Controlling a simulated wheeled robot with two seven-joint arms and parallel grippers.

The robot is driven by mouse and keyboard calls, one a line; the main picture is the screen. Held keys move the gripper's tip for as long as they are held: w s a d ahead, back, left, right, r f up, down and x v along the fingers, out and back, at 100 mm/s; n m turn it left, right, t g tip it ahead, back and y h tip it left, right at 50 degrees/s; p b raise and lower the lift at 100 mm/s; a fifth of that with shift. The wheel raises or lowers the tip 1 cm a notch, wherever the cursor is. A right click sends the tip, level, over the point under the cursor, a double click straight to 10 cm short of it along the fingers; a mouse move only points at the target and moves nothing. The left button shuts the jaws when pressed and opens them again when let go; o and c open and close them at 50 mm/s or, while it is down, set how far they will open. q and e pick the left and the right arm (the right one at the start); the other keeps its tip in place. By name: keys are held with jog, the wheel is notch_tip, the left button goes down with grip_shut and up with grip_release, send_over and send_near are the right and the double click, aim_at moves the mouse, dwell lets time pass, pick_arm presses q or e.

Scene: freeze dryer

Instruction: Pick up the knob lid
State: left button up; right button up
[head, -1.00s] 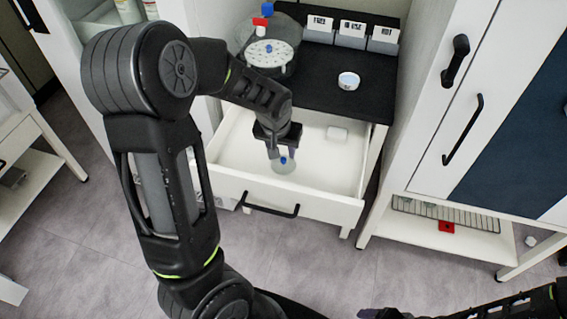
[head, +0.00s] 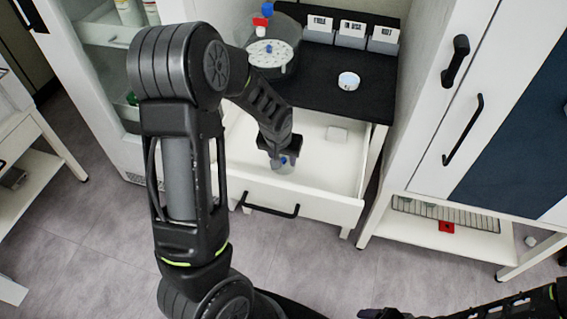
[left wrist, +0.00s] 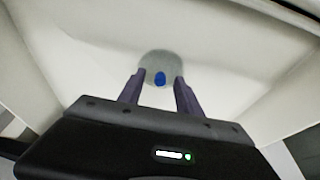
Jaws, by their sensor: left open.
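The knob lid (left wrist: 160,60) is a clear grey disc with a blue knob, lying in the open white drawer (head: 315,200). It also shows in the head view (head: 285,168), partly covered by my gripper. My left gripper (left wrist: 160,88) is open and points down at the lid. In the left wrist view the blue knob shows between the two fingertips, slightly beyond them. The fingers do not appear closed on it. My right arm shows only in part at the bottom right of the head view, and its fingers cannot be made out clearly.
A small white block (head: 337,133) lies in the drawer's back right. The black worktop (head: 335,75) above holds a white cup (head: 348,81), labelled bins (head: 351,35) and a round clear chamber (head: 270,60). The drawer walls surround my gripper. A white cabinet (head: 440,110) stands right.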

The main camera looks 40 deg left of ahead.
aim_at(283, 160)
pick_arm(q)
jog(key=shift+c, duration=0.2)
grip_shut()
dwell(0.3)
jog(key=shift+r, duration=0.1)
notch_tip(283, 160, up, 10)
dwell(0.5)
jog(key=shift+p, duration=0.35)
